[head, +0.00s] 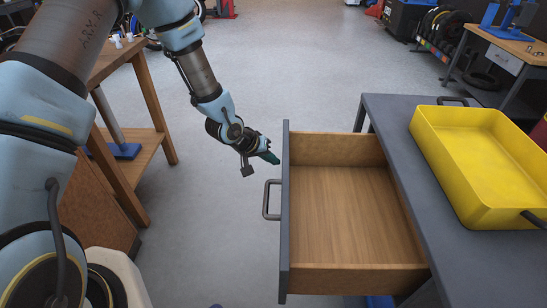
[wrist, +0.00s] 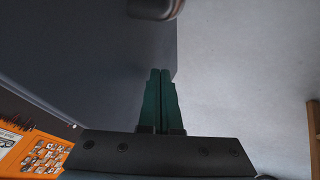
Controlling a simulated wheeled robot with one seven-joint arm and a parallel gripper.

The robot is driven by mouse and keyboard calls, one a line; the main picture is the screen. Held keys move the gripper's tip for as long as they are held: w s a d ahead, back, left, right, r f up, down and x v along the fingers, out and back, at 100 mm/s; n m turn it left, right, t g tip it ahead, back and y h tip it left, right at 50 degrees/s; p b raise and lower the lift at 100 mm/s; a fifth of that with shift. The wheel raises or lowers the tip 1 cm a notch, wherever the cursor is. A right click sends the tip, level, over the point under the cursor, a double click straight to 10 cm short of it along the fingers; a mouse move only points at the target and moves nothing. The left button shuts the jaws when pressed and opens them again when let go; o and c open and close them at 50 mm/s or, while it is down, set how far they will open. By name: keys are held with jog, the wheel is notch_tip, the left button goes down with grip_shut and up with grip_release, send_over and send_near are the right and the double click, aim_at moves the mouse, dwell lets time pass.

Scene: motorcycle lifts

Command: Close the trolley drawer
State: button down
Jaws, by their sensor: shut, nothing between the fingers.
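The trolley drawer (head: 345,215) is pulled well out to the left of the grey trolley (head: 395,120). It has a wooden, empty inside, a dark grey front panel (head: 285,220) and a dark bar handle (head: 268,200). My gripper (head: 272,158) has green fingers and is on the outer side of the front panel, a little beyond the handle. In the wrist view the fingertips (wrist: 160,72) are together and empty, in front of the dark panel (wrist: 90,50) near its edge. Part of the handle (wrist: 155,8) shows at the top. I cannot tell whether the fingers touch the panel.
A yellow tray (head: 440,160) stands on the trolley top. A wooden workbench (head: 150,85) is at the left behind my arm. An orange item (wrist: 35,150) shows at the lower left of the wrist view. Grey floor (head: 290,75) is free beyond the drawer.

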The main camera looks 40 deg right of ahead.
jog(key=shift+s+d, duration=0.1)
dwell(0.3)
jog(key=s+d+b, duration=0.2)
jog(key=s+d, duration=0.3)
jog(key=d, duration=0.1)
jog(key=s+d+b, duration=0.3)
jog(key=s+d, duration=0.3)
jog(key=d, duration=0.1)
jog(key=s+d+b, duration=0.3)
jog(key=s+d, duration=0.2)
jog(key=d, duration=0.1)
jog(key=shift+s+d, duration=0.15)
jog(key=shift+d, duration=0.25)
jog(key=shift+s+d+r+b, duration=0.1)
jog(key=shift+s+d+b, duration=0.3)
jog(key=shift+d, duration=0.1)
jog(key=shift+s, duration=0.1)
